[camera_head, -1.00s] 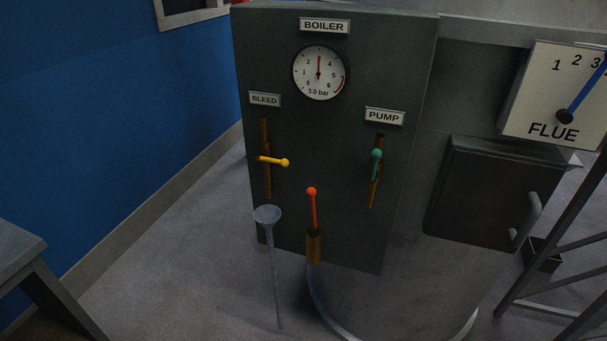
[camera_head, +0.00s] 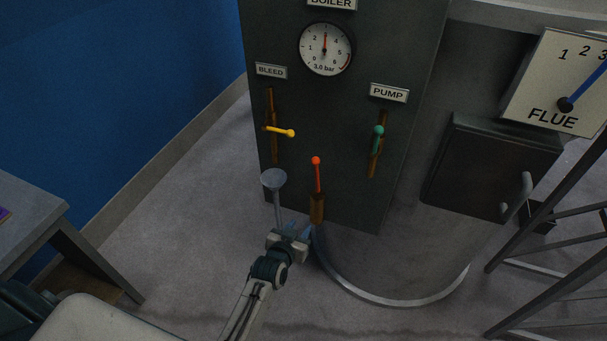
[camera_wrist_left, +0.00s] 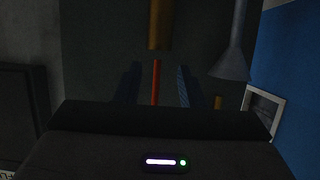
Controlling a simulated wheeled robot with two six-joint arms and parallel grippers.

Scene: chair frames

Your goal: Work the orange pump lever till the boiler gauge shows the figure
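The orange lever (camera_head: 317,177) stands upright with a round knob, rising from a brown socket (camera_head: 317,208) low on the dark boiler panel. The gauge (camera_head: 326,49) has its needle pointing straight up and reads 3.0 bar. My left gripper (camera_head: 304,234) is just below and left of the socket in the head view. In the left wrist view, which shows the scene upside down, its two dark fingers (camera_wrist_left: 156,86) are apart. The orange lever (camera_wrist_left: 156,80) shows between them; I cannot tell whether it lies within their reach or beyond. My right gripper is not in view.
A grey funnel (camera_head: 274,180) on a stem stands close left of the lever. A yellow lever (camera_head: 280,131) is under the BLEED plate and a teal lever (camera_head: 378,138) under the PUMP plate. A table (camera_head: 35,215) is at left, a FLUE dial (camera_head: 560,85) at right.

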